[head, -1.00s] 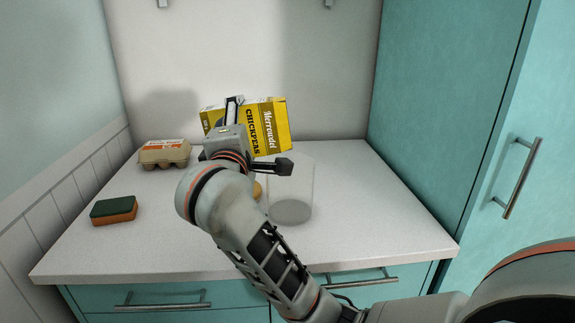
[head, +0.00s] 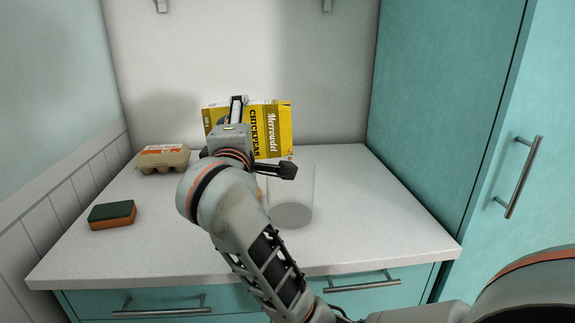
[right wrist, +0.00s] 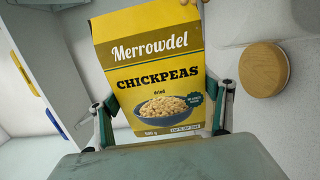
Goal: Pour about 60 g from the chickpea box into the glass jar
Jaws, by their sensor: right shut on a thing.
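The yellow chickpea box (head: 272,128) is held on its side above the counter in the head view, its top end pointing right. My right gripper (head: 262,140) is shut on it; in the right wrist view its fingers grip both sides of the box (right wrist: 150,60). Small tan bits show at the box's top right corner in the wrist view, and a tiny one at its lower right corner in the head view. The clear glass jar (head: 293,200) stands on the counter below and slightly right of the box's end. It looks empty. My left gripper is out of view.
A round wooden lid (right wrist: 263,69) lies on the counter, mostly hidden behind my arm in the head view. An egg carton (head: 163,158) and a green-orange sponge (head: 112,215) are at left. The counter (head: 385,215) right of the jar is clear; a teal cabinet (head: 440,110) bounds it.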

